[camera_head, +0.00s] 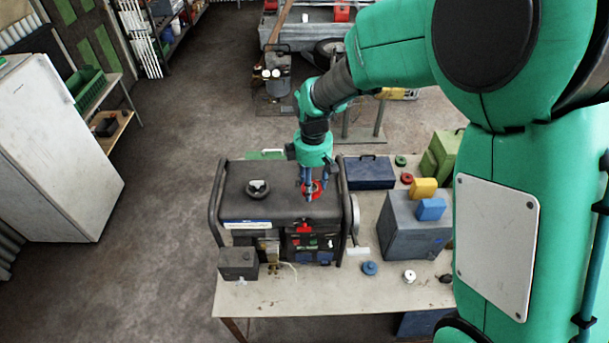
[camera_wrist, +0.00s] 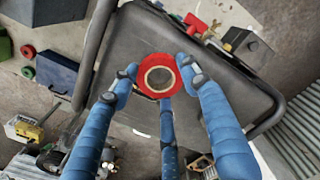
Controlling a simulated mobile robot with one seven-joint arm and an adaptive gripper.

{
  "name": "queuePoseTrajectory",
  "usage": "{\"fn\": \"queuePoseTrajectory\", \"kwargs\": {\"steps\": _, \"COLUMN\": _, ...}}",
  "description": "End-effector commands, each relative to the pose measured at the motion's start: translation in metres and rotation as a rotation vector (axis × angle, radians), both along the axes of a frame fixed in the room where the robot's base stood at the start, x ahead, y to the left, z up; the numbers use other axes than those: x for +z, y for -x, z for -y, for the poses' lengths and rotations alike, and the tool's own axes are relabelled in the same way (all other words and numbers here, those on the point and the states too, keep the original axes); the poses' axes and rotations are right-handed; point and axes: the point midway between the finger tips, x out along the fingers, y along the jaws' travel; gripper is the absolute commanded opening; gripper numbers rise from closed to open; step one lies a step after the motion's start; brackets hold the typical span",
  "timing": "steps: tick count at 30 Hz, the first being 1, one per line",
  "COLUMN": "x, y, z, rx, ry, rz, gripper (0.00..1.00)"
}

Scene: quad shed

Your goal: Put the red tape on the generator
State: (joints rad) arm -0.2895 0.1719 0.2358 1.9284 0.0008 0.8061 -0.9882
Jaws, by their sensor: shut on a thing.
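The red tape (camera_wrist: 148,62) is a red ring with a pale core, held between the blue fingers of my gripper (camera_wrist: 158,80). In the head view the red tape (camera_head: 317,190) shows at the fingertips of my gripper (camera_head: 311,189), over the right part of the generator's top. The generator (camera_head: 279,207) is a dark box with a tubular frame, standing on the table. The wrist view shows the generator's dark top (camera_wrist: 200,105) under the tape. I cannot tell whether the tape touches that top.
The table (camera_head: 290,298) also bears a dark blue box (camera_head: 369,172), a grey-blue case (camera_head: 413,228) with yellow and blue items on it, a green can (camera_head: 441,155), and small rolls. A black cap (camera_head: 258,188) sits on the generator's left top. A white cabinet (camera_head: 55,150) stands left.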

Motion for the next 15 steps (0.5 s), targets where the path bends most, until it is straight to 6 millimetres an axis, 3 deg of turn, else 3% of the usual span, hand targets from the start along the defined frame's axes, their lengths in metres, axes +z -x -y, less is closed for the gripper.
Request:
{"fn": "queuePoseTrajectory", "kwargs": {"steps": 9, "x": -0.004, "y": -0.044, "z": -0.013, "rx": 0.000, "ry": 0.000, "rz": 0.000, "gripper": 0.26}}
{"fn": "queuePoseTrajectory", "kwargs": {"steps": 15, "x": -0.006, "y": -0.063, "z": -0.018, "rx": 0.000, "ry": 0.001, "rz": -0.001, "gripper": 0.26}}
